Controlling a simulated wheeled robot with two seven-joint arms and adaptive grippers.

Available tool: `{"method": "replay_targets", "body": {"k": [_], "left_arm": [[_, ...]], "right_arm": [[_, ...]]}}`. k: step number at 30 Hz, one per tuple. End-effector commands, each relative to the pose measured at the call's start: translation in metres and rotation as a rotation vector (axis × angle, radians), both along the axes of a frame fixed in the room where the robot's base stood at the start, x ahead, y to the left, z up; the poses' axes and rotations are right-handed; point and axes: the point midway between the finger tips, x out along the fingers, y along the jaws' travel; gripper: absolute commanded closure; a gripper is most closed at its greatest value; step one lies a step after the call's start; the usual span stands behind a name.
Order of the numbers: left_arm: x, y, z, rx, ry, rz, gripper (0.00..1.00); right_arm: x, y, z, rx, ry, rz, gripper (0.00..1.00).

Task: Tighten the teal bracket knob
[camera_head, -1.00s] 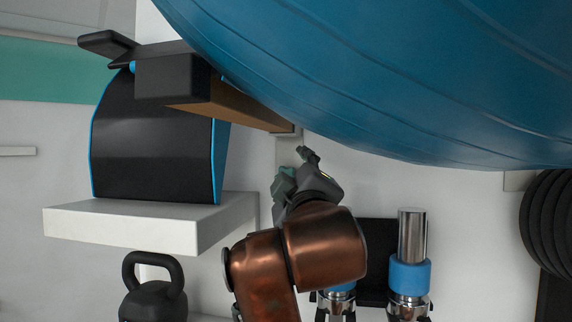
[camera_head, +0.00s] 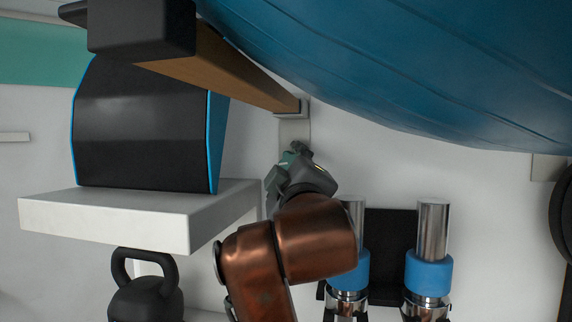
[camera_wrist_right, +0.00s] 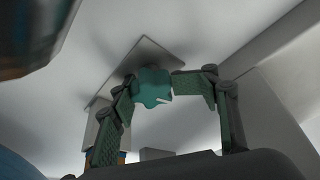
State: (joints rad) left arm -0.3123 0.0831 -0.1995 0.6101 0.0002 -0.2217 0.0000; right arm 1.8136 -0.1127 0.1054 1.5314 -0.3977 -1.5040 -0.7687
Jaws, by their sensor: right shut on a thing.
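The teal bracket knob (camera_wrist_right: 153,88) shows in the wrist view as a small lobed knob in front of a pale bracket plate (camera_wrist_right: 152,56). My right gripper (camera_head: 290,158) is up at the wall below the end of the wooden bracket arm (camera_head: 225,70). Its two fingers stand on either side of the knob in the wrist view, shut on it. In the head view the gripper hides the knob. My left gripper is not in view.
A large blue ball (camera_head: 420,70) fills the upper right, close above my right arm. A white shelf (camera_head: 110,222) with a black and blue case (camera_head: 140,125) is at left. A kettlebell (camera_head: 145,290) is below. Chrome and blue dumbbells (camera_head: 428,265) stand right of my arm.

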Motion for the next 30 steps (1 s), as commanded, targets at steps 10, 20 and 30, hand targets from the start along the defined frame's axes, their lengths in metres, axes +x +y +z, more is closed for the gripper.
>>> {"method": "replay_targets", "body": {"k": [10, 20, 30], "left_arm": [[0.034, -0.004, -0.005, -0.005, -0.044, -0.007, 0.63], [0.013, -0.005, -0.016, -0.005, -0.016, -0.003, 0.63], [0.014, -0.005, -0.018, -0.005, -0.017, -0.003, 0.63]], "right_arm": [[-0.006, -0.012, 0.006, 0.115, -0.049, -0.008, 0.82], [-0.006, -0.011, 0.006, 0.351, -0.108, -0.006, 0.82], [-0.006, -0.01, 0.006, 0.543, -0.152, -0.006, 0.82]]}}
